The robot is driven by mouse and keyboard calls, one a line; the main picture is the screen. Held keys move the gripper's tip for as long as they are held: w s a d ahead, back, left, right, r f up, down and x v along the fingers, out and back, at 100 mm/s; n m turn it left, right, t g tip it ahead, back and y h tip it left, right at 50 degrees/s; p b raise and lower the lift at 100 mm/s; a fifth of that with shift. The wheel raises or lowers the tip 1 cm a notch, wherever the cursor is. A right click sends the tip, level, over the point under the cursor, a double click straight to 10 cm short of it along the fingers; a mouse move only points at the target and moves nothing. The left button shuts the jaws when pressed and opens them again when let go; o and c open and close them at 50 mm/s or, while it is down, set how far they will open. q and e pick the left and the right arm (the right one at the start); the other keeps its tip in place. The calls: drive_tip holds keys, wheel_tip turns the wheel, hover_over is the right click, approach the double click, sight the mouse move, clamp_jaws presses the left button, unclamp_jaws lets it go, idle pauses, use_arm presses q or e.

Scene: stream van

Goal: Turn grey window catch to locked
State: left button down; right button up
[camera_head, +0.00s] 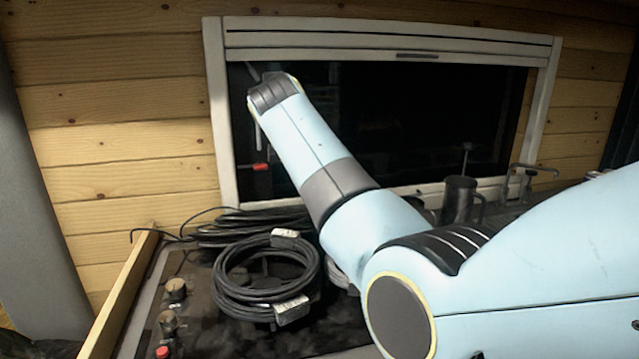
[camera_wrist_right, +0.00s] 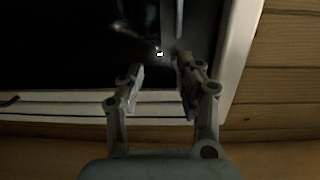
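A dark window with a pale frame (camera_head: 212,100) fills the wall ahead. A slim grey upright bar (camera_head: 258,138), possibly the grey catch, shows inside its left side below my right wrist. A grey bar also shows at the top of the right wrist view (camera_wrist_right: 179,18), just beyond my fingertips. My right gripper (camera_wrist_right: 162,68) is open, its fingers apart near the window's upper left corner. I cannot tell whether a finger touches the bar. My wrist hides most of the gripper in the head view. My left gripper is not in view.
A small red-tipped piece (camera_head: 261,167) shows low at the window's left. Coiled black cables (camera_head: 232,290) lie on the dark worktop below. A dark mug (camera_head: 459,199) and a bent metal fixture (camera_head: 517,180) stand at right. Knobs (camera_head: 168,321) line the front left.

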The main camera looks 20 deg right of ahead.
drive_tip(key=s+d+f+g, duration=0.2)
drive_tip(key=s+f, duration=0.3)
drive_tip(key=f, duration=0.2)
drive_tip(key=s+d+f+g, duration=0.1)
drive_tip(key=s+d+f, duration=0.2)
drive_tip(key=s+f, duration=0.3)
drive_tip(key=shift+s+d+f+g, duration=0.25)
drive_tip(key=shift+d+f+g, duration=0.15)
drive_tip(key=shift+f, duration=0.55)
